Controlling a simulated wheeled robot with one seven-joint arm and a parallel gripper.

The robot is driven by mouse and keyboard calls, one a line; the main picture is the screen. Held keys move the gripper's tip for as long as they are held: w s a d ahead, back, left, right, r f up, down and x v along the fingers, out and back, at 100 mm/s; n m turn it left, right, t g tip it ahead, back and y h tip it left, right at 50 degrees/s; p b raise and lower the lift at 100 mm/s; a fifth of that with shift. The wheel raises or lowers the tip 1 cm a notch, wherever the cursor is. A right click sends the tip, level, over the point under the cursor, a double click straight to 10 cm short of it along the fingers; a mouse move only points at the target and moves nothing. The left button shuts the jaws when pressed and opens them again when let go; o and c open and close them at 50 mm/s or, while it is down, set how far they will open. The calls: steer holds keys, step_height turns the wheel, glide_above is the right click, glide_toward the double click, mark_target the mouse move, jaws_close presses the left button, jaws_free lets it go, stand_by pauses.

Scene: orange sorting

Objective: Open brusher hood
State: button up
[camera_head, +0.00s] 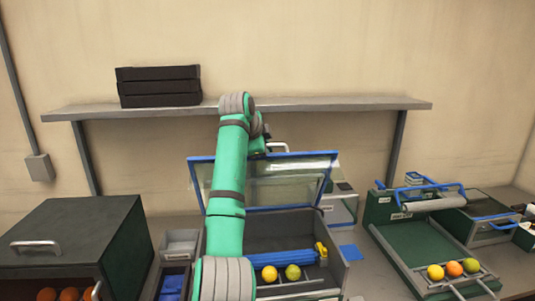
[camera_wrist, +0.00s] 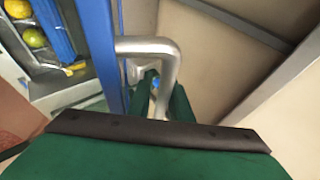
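The brusher hood (camera_head: 262,180) is a clear panel in a blue frame, and it stands raised and tilted back above the grey brusher box (camera_head: 285,240). Its silver handle (camera_head: 279,147) sits at the top edge. In the wrist view the handle (camera_wrist: 150,45) is large and close beside the blue frame (camera_wrist: 98,45). My gripper (camera_head: 266,142) is at the handle. In the wrist view its green fingers (camera_wrist: 163,98) lie on either side of one leg of the handle. The handle hides part of the gap, so I cannot tell whether they clamp it.
A shelf (camera_head: 330,104) runs along the wall behind. A dark lidded box (camera_head: 75,235) stands left, a green tray (camera_head: 415,240) right.

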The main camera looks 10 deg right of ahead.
steer(key=v, duration=1)
steer(key=shift+s+a+r, duration=0.15)
steer(key=shift+s+a, duration=0.05)
